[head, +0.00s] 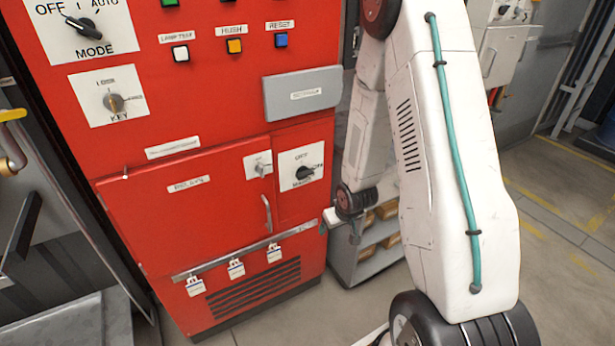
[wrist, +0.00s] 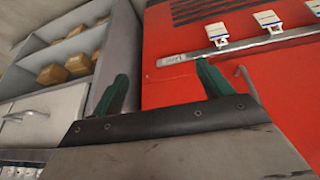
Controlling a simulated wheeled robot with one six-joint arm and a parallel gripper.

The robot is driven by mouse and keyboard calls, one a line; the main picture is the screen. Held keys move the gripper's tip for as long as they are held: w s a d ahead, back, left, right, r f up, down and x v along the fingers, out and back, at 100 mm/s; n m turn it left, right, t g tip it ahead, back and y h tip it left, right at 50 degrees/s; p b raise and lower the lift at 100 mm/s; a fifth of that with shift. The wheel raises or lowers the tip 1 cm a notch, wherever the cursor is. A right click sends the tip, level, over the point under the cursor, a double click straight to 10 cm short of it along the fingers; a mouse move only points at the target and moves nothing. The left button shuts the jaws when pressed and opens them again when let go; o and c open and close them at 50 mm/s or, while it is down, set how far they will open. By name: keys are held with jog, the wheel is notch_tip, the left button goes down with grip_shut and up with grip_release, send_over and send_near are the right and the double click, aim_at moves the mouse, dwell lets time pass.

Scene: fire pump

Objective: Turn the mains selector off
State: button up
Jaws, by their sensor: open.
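The mains selector (head: 304,173) is a black knob on a white plate, low on the right side of the red cabinet's front in the head view. It seems to point right, away from the small lettering above it; the lettering is hard to read. The selector is not visible in the wrist view.
The red cabinet (head: 185,105) also carries a mode knob (head: 85,27), a key switch (head: 113,102) and a relays door with a handle (head: 267,213). A rail (head: 235,262) with several hanging tags crosses below. A grey shelf (head: 370,260) with boxes stands right.

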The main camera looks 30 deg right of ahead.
jog(key=w+f+t, duration=0.3)
jog(key=f, duration=0.1)
jog(key=t, duration=1)
send_near(307, 175)
jog(key=w, duration=0.2)
jog(key=shift+n+y, duration=0.4)
jog(key=w, duration=0.7)
jog(key=shift+w+d, duration=0.15)
jog(key=shift+w, duration=0.15)
jog(key=shift+f, duration=0.1)
jog(key=c, duration=1)
